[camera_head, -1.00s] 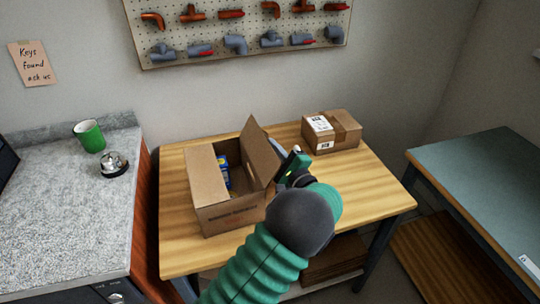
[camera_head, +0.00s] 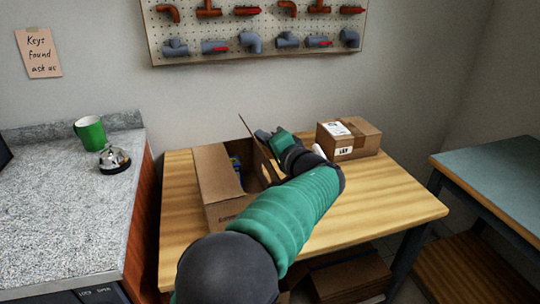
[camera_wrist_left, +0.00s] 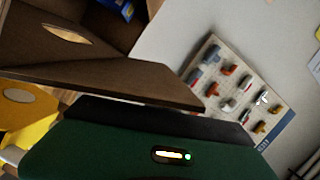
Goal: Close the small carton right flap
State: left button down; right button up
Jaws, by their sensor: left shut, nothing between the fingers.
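The small open carton (camera_head: 222,213) stands on the wooden table, with a blue item (camera_head: 236,168) inside. Its right flap (camera_head: 253,143) stands raised and tilted, partly hidden by my green left arm. My left gripper (camera_head: 267,135) is shut and empty, beside the upper part of the flap on its right, outer side. In the left wrist view the flap (camera_wrist_left: 120,83) is a brown panel lying along the dark finger; I cannot tell whether they touch. The carton wall with a hand hole (camera_wrist_left: 65,33) shows behind it. My right gripper is out of view.
A taped, labelled box (camera_head: 348,138) stands to the right on the wooden table (camera_head: 385,198). The table's right front is clear. A grey counter (camera_head: 65,200) with a green mug (camera_head: 90,134) and a bell (camera_head: 113,159) is at the left. A pegboard (camera_head: 255,30) hangs behind.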

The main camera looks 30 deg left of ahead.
pick_arm(q)
jog(key=shift+s+a+f+n+t+h+b, duration=0.4)
jog(key=shift+s+a+f+n+b, duration=0.85)
jog(key=shift+b, duration=2.85)
jog(key=shift+s+a+f+n+t+h+b, duration=0.2)
jog(key=shift+s+f+n+h+b, duration=0.6)
jog(key=shift+n+b, duration=2.3)
jog(key=shift+s+a+f+n+t+h+b, duration=0.25)
jog(key=shift+s+a+f+n+b, duration=0.75)
jog(key=shift+b, duration=4.05)
jog(key=shift+w+d+f+m, duration=0.25)
jog(key=shift+w+d+m, duration=0.05)
jog(key=shift+d+m, duration=0.05)
